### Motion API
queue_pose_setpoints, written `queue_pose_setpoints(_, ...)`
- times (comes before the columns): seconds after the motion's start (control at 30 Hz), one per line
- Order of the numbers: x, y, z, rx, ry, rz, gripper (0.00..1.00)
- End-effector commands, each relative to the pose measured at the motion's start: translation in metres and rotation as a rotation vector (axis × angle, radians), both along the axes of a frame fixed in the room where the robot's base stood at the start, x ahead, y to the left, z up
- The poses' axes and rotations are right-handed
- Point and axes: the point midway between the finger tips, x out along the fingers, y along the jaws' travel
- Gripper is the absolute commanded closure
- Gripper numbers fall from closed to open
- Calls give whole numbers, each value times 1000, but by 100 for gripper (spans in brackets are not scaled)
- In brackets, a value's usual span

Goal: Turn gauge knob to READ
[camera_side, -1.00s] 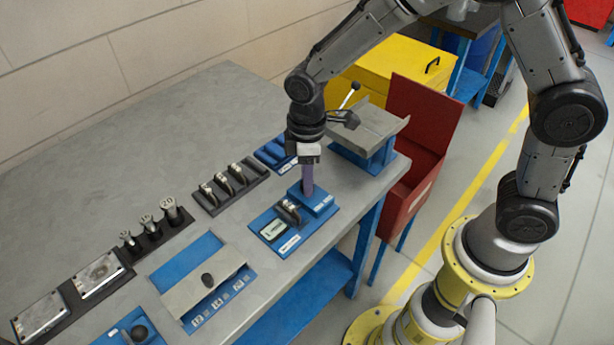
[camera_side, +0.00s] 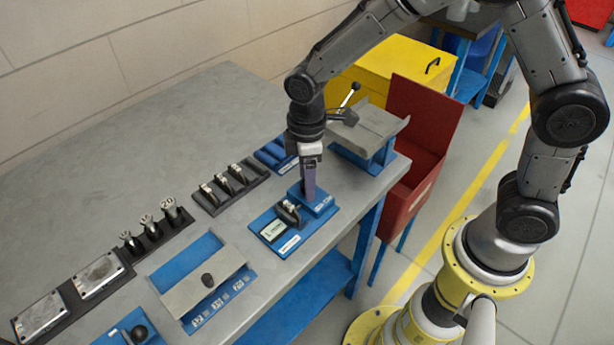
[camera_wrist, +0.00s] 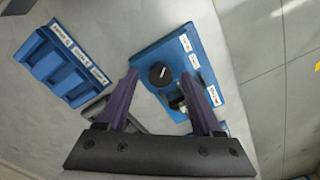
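The gauge station is a blue base (camera_side: 290,244) near the bench's front edge. It has a small pale display (camera_side: 272,230) and a black and metal part (camera_side: 289,213). The round black knob (camera_wrist: 160,74), with a pale pointer mark, shows in the wrist view; in the side view my fingers hide it. Several white labels (camera_wrist: 187,43) lie beside it, too small to read. My gripper (camera_side: 309,196) points down over the station's raised block. In the wrist view its purple fingers (camera_wrist: 157,74) are apart, either side of the knob, with visible gaps.
A blue slotted rack (camera_wrist: 65,65) stands beside the station in the wrist view. Holders with metal parts (camera_side: 232,183) and a grey-topped blue stand (camera_side: 372,130) are nearby. A red bin (camera_side: 425,125) stands off the bench's right side. The bench's back left is clear.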

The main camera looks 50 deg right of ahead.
Motion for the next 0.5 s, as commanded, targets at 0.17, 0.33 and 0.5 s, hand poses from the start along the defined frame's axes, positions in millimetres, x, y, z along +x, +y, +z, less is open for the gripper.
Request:
queue_pose_setpoints(0.17, 0, 0, -1, 0, 1, -1, 33)
queue_pose_setpoints(0.33, 0, 0, 7, -1, 1, -1, 33)
queue_pose_setpoints(0.5, 1, 0, 34, 1, -5, -1, 33)
